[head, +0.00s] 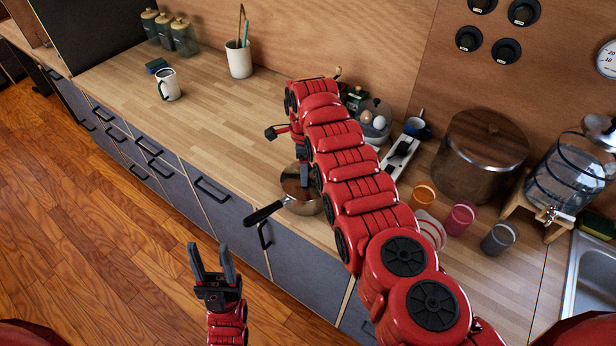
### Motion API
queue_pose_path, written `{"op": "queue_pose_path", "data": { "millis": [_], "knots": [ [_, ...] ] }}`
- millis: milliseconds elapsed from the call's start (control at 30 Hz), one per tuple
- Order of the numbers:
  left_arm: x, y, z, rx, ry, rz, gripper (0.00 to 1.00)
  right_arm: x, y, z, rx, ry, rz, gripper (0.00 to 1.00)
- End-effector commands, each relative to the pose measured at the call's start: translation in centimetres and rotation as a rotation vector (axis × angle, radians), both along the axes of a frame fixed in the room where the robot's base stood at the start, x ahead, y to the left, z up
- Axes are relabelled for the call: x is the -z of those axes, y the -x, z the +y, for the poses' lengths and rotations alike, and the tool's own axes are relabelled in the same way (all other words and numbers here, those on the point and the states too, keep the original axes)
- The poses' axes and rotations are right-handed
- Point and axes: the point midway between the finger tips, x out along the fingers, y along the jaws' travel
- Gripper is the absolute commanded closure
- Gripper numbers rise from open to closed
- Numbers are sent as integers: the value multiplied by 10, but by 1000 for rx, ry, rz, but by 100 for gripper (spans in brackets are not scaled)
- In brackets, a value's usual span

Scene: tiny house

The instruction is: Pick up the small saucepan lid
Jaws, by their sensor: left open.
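A small saucepan (312,206) with a black handle (262,214) sits on the wooden counter near its front edge. Its round, shiny brownish top is partly hidden by my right arm, and I cannot tell the lid apart from the pan. My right gripper (304,178) points down at the top of the saucepan; its fingers are small and partly covered, so its opening and any contact are unclear. My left gripper (210,250) is open and empty, fingers up, over the floor in front of the drawers.
A white mug (168,85) and a utensil holder (239,59) stand farther back. Right of my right arm are a bowl of eggs (374,121), a large lidded pot (479,152), several coloured cups (460,217) and a water dispenser (562,182). The counter left of the saucepan is clear.

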Motion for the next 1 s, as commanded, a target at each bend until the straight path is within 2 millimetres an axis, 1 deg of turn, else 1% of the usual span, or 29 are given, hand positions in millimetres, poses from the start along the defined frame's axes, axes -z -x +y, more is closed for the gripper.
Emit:
{"op": "queue_pose_path", "data": {
  "millis": [33,67,100,167,200,400,767,867,1000],
  "knots": [
    [0,0,0,0,0,0,50,0,0,-1,1,0,0,34],
    [0,0,0,0,0,0,50,0,0,-1,1,0,0,40],
    [0,0,0,0,0,0,50,0,0,-1,1,0,1,47],
    [0,0,0,0,0,0,50,0,0,-1,2,1,1,57],
    [0,0,0,0,0,0,50,0,0,-1,2,1,1,65],
    [0,0,0,0,0,0,50,0,0,-2,2,2,1,100],
    [0,0,0,0,0,0,50,0,0,-1,1,1,2,100],
    [2,0,0,0,0,0,50,-2,0,-1,1,1,1,100],
    [7,0,0,0,0,0,50,-11,-1,-1,1,0,-3,100]
  ]
}}
